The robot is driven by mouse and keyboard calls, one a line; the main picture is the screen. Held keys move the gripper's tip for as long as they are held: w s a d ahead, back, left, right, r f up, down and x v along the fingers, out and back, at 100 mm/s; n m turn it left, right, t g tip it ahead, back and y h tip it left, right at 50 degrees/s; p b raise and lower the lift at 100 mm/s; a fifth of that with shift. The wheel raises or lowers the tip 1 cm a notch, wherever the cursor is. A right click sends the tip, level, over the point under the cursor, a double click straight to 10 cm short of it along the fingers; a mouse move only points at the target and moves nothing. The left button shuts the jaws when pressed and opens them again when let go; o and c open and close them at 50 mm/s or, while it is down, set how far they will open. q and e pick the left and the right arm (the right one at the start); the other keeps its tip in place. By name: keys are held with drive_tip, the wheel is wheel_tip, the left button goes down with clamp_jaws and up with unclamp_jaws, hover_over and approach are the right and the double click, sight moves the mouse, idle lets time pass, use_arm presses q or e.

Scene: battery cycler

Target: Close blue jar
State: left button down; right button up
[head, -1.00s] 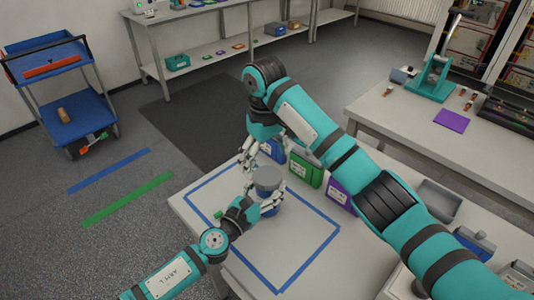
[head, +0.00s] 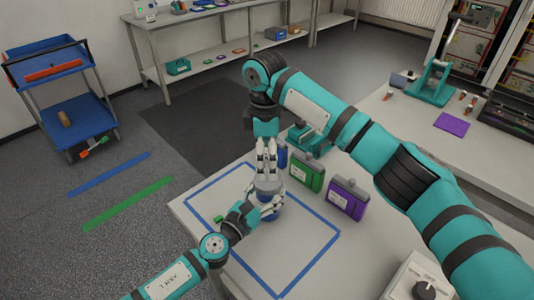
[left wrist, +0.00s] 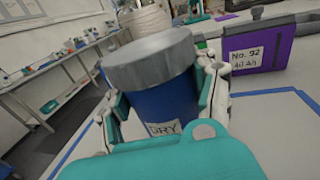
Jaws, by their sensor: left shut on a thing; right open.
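The blue jar (head: 273,210) stands within the blue taped outline on the table. In the left wrist view the jar (left wrist: 165,108) shows a label reading "DRY", and a grey lid (left wrist: 150,58) sits on its top. Whether the lid is fully tightened I cannot tell. My left gripper (head: 262,208) is shut around the jar's body from the lower left; its fingers show on both sides of the jar in the left wrist view. My right gripper (head: 266,170) points down, open, directly above the lid. Its fingertips partly hide the lid, and contact is unclear.
A green container (head: 306,173) and a purple container (head: 346,198) stand close behind and to the right of the jar. A small green thing (head: 218,219) lies beside my left gripper. The taped area (head: 285,250) in front of the jar is clear.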

sight(267, 180)
wheel_tip(267, 180, down, 7)
drive_tip(key=shift+f, duration=0.2)
drive_tip(key=shift+c, duration=0.4)
drive_tip(key=c, duration=1.2)
drive_tip(key=m, duration=0.4)
drive_tip(key=shift+s+m, duration=0.1)
drive_tip(key=shift+m, duration=0.2)
drive_tip(key=m, duration=0.4)
drive_tip(key=shift+m, duration=0.4)
drive_tip(key=o, duration=1.4)
